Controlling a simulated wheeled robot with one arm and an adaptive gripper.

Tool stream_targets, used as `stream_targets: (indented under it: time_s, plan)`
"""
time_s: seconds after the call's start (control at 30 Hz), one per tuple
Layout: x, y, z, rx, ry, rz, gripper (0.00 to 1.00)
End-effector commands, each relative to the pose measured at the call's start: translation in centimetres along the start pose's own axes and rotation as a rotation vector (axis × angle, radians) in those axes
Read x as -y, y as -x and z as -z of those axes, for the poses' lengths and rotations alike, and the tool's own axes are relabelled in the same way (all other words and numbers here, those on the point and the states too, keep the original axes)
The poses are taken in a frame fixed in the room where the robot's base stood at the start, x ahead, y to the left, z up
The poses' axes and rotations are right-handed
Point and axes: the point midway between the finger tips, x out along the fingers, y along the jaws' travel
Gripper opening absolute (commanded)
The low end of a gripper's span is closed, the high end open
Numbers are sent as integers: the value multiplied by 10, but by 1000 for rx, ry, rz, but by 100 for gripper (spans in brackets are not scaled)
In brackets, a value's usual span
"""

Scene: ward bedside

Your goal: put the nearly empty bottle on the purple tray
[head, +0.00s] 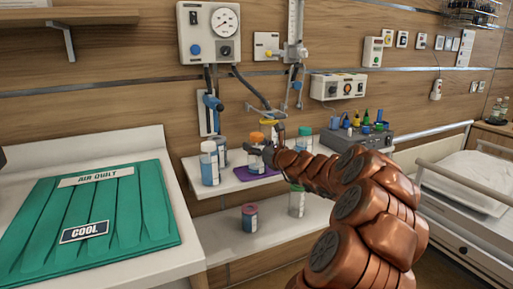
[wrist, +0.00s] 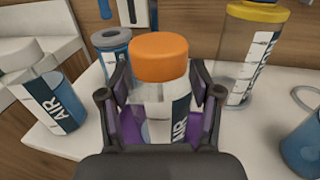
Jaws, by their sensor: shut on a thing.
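A clear bottle with an orange cap (wrist: 160,58) and an "AIR" label stands upright between my gripper's fingers (wrist: 155,112), which are shut on it. It also shows in the head view as the orange-capped bottle (head: 257,139) at the end of my arm. The purple tray (head: 243,173) lies on the upper shelf under and around the bottle. In the wrist view, purple shows below the bottle between the fingers. I cannot tell whether the bottle's base touches the tray. The label and fingers hide most of its liquid level.
A yellow-capped canister (wrist: 250,60) is close behind right. Two more bottles stand on the lower shelf (head: 272,232). A grey box (head: 358,138) is farther right.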

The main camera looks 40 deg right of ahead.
Motion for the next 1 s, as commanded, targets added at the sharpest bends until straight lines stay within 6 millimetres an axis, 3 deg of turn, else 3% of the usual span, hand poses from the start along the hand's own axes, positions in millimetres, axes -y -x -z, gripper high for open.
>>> stream_targets:
  time_s: [0.23, 0.27, 0.5, 0.9, 1.0]
  plan:
    - [0, 0, 2, 1, 0, -1, 26]
    - [0, 0, 2, 0, 0, -1, 66]
    - [0, 0, 2, 0, 0, -1, 89]
    - [0, 0, -2, 0, 0, 0, 89]
    - [2, 12, -1, 0, -2, 3, 89]
